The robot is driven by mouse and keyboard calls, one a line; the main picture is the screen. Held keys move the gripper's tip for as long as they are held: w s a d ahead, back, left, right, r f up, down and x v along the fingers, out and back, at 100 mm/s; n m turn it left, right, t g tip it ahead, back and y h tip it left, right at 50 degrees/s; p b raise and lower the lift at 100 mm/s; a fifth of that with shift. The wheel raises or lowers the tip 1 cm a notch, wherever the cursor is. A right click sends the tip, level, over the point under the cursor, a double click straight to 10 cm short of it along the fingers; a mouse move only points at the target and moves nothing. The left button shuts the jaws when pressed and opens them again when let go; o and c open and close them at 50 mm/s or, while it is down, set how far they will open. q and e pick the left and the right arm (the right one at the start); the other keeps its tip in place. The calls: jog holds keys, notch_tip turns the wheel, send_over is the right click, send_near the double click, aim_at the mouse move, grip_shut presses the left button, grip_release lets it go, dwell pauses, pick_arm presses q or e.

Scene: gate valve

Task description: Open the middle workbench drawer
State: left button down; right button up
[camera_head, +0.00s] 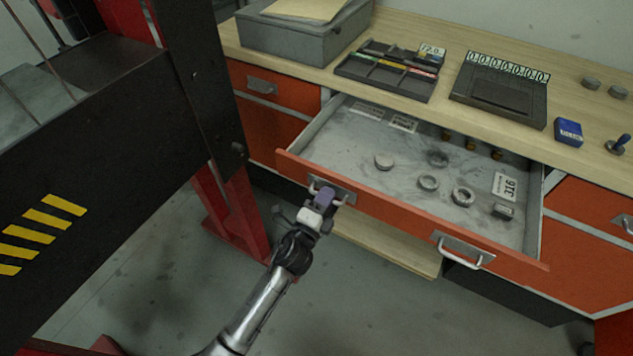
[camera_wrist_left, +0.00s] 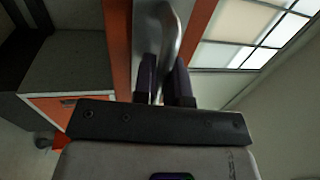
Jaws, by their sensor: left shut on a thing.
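The middle workbench drawer (camera_head: 400,205) stands pulled out from the orange workbench, its grey inside in plain view. Its orange front has a left handle (camera_head: 332,187) and a right handle (camera_head: 463,251). My left gripper (camera_head: 322,200) is shut on the left handle. In the left wrist view the handle (camera_wrist_left: 168,40) passes between the purple fingers of the gripper (camera_wrist_left: 165,85), partly hidden by them. My right gripper is not in view.
Inside the drawer lie several round parts (camera_head: 463,196) and labels. The wooden worktop (camera_head: 400,102) holds a grey case (camera_head: 300,40), a tray (camera_head: 388,72) and a blue box (camera_head: 568,131). A black and red machine frame (camera_head: 100,170) stands close on the left.

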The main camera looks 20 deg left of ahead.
pick_arm(q)
jog(key=shift+s, duration=0.3)
jog(key=c, duration=1.2)
grip_release()
jog(key=p+v, duration=0.1)
jog(key=v, duration=1.2)
jog(key=shift+s+f, duration=0.15)
jog(key=shift+s, duration=0.25)
